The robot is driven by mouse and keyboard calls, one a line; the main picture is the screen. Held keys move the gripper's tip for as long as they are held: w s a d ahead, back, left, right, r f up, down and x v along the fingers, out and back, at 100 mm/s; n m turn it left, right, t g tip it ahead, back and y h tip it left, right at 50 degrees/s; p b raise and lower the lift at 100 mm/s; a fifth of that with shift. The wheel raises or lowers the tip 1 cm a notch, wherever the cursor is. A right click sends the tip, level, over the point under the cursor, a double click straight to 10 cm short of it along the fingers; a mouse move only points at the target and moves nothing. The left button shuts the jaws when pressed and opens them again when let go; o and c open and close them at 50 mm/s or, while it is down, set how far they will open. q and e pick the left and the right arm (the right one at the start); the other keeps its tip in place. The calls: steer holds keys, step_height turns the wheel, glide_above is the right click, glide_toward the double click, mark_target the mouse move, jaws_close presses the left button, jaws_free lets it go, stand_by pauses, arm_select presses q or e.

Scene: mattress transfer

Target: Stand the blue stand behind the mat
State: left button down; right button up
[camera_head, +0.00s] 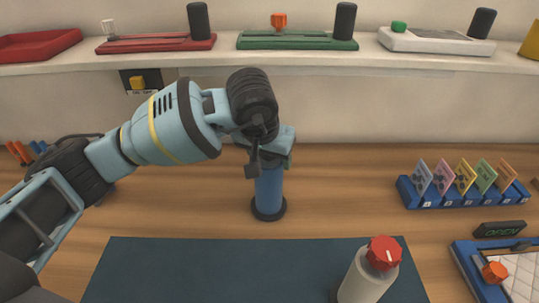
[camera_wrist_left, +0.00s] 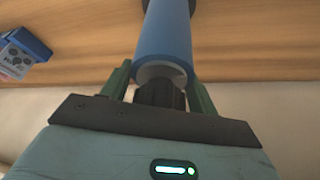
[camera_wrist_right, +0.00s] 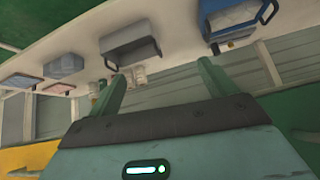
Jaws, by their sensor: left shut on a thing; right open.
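The blue stand (camera_head: 268,190) is a blue cylinder with a round black base. It is upright in the head view, just beyond the far edge of the dark teal mat (camera_head: 200,270). Its base appears to be at the table top. My left gripper (camera_head: 272,158) is shut on the stand's upper end, which the gripper partly hides. In the left wrist view the blue stand (camera_wrist_left: 165,40) runs away from between the green fingers. My right gripper (camera_wrist_right: 160,85) is open and empty in the right wrist view; it is not in the head view.
A pale bottle with a red cap (camera_head: 383,253) stands at the mat's right. A blue rack of coloured cards (camera_head: 465,192) and an OPEN sign (camera_head: 500,229) are at right. A shelf (camera_head: 300,58) with several devices runs along the back. The wooden table beside the stand is clear.

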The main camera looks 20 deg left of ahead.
stand_by(0.3)
arm_select(q)
steer(key=shift+c, duration=2.1)
jaws_free()
steer(key=shift+f, duration=0.1)
steer(key=v, duration=1.2)
